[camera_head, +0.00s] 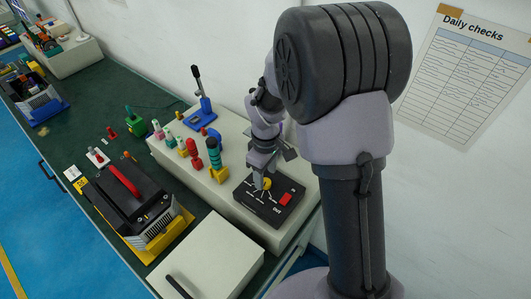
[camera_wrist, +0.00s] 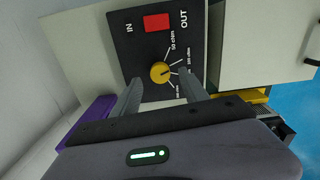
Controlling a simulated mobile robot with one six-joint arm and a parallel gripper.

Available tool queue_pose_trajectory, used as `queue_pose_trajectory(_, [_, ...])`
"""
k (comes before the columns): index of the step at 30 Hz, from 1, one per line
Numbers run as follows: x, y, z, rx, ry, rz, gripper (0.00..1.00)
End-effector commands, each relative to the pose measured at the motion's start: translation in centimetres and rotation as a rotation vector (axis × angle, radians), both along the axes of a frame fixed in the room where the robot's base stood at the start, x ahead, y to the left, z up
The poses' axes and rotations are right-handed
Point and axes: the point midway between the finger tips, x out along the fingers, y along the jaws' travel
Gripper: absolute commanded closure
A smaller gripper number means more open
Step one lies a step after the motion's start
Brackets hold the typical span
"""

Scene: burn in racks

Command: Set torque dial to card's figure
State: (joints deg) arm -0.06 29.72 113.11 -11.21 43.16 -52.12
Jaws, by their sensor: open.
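The torque dial is a round yellow knob (camera_wrist: 160,72) on a black panel (camera_wrist: 128,50) marked IN and OUT, with printed cNm figures fanned to its right. A mark on the knob points roughly right, but I cannot tell which figure it meets. In the head view the knob (camera_head: 267,184) sits just below my gripper (camera_head: 262,168). My gripper (camera_wrist: 160,82) is open, with one finger on each side of the knob; contact cannot be told. A small white and yellow card (camera_head: 72,174) lies at the bench's left edge; its writing is too small to read.
A red button (camera_wrist: 156,22) is on the panel near the knob. Colored tools (camera_head: 195,155) stand on the same pale block. A white box (camera_head: 210,255) and a black device with a red handle (camera_head: 125,190) are on the bench. A Daily checks sheet (camera_head: 468,75) hangs on the wall.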

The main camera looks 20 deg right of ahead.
Motion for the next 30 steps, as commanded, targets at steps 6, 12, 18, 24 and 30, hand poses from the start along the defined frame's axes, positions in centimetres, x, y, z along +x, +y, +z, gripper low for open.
queue_pose_trajectory(6, [0.1,0.0,7.5,0.001,-0.007,0.000,0.48])
queue_pose_trajectory(12, [0.1,0.0,12.9,0.000,-0.004,0.000,0.48])
queue_pose_trajectory(18, [0.0,0.0,14.8,0.001,-0.002,0.001,0.48])
queue_pose_trajectory(24, [0.0,0.0,14.9,0.000,-0.001,0.001,0.48])
queue_pose_trajectory(30, [0.0,0.0,14.9,0.000,-0.001,0.001,0.48])
